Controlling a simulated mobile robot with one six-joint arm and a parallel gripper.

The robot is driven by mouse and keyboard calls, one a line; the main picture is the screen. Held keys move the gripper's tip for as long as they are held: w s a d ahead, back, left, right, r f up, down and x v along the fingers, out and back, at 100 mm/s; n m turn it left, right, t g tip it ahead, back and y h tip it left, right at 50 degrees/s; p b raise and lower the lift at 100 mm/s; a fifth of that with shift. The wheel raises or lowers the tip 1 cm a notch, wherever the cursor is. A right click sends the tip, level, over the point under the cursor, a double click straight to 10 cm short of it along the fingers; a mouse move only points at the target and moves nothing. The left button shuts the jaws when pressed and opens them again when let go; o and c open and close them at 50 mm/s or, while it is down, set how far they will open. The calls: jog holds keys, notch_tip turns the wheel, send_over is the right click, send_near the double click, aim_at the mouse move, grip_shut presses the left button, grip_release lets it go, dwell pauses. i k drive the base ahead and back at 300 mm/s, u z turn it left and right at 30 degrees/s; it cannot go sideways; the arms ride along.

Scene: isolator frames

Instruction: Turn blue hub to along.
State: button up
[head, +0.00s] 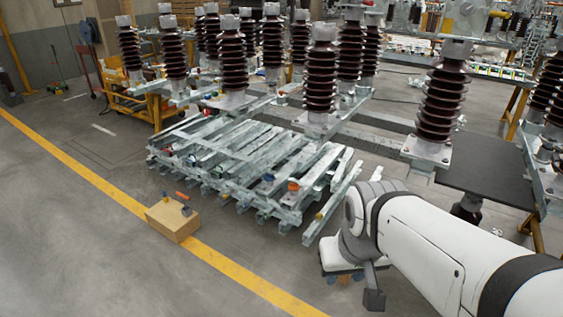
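A stack of grey galvanized isolator frames (225,160) lies on the floor in the middle of the head view, with small coloured hubs on it. A small blue hub (268,177) shows near the front right of the stack; which way it is turned is too small to tell. An orange-red hub (293,186) sits just right of it. My arm reaches in from the lower right, and my gripper (374,298) hangs at its end, right of and nearer than the stack, apart from the blue hub. Its fingers are not clear enough to tell open from shut.
A cardboard box (173,219) with small tools on top stands on the yellow floor line, left of the stack. Tall brown ribbed insulators (321,75) rise behind the stack. A dark tabletop (487,180) is at the right. The floor at the front left is clear.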

aim_at(269, 177)
jog(key=k, duration=0.55)
jog(key=u, duration=0.75)
jog(key=i, duration=1.45)
jog(key=u, duration=0.55)
jog(key=i, duration=1.55)
jog(key=z, duration=0.95)
jog(key=i, duration=1.35)
jog(key=z, duration=0.95)
jog(key=k, duration=0.65)
jog(key=z, duration=0.2)
